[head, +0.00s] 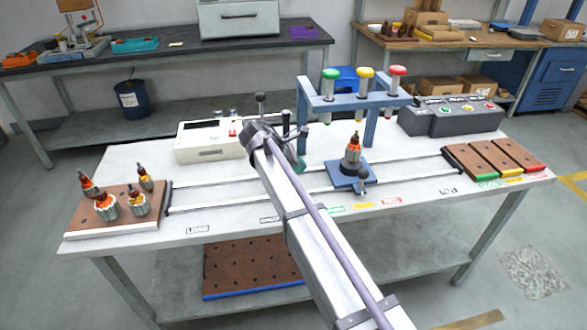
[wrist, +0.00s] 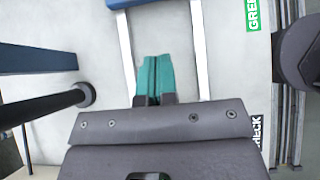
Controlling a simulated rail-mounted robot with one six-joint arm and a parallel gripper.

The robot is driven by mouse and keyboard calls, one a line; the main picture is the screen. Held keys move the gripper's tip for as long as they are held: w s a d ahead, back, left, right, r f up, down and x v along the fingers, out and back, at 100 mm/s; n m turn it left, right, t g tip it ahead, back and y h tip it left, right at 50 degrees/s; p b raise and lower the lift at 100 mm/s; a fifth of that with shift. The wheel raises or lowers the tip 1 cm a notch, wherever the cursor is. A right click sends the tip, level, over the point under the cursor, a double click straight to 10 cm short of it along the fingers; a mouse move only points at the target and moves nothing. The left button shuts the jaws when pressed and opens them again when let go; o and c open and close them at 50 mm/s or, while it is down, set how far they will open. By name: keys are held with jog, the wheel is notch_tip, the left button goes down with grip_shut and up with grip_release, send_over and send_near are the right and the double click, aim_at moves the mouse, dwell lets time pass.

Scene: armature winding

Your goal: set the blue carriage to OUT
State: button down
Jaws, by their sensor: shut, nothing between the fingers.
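The blue carriage (head: 343,180) sits on two pale rails (head: 415,168), right of their middle, under the blue frame. It carries an upright orange-and-metal armature (head: 352,150) and has a grey knob at its front. My gripper (head: 298,163) is left of the carriage and apart from it, low over the rails, partly hidden by my arm. In the wrist view the teal fingers (wrist: 154,78) are together and empty, between the two rails. A blue edge of the carriage (wrist: 130,3) shows at the top there.
A blue frame (head: 352,103) with green, yellow and red caps stands behind the carriage. A brown board (head: 118,218) with several armatures is at the left rail end. Trays edged green, yellow and red (head: 495,160) are at the right.

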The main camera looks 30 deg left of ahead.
jog(key=b+x, duration=0.2)
jog(key=x, duration=0.2)
jog(key=shift+f, duration=0.45)
jog(key=d, duration=0.1)
jog(key=w+d, duration=0.2)
jog(key=shift+w+r, duration=0.1)
jog(key=shift+r, duration=0.15)
jog(key=shift+w+d, duration=0.25)
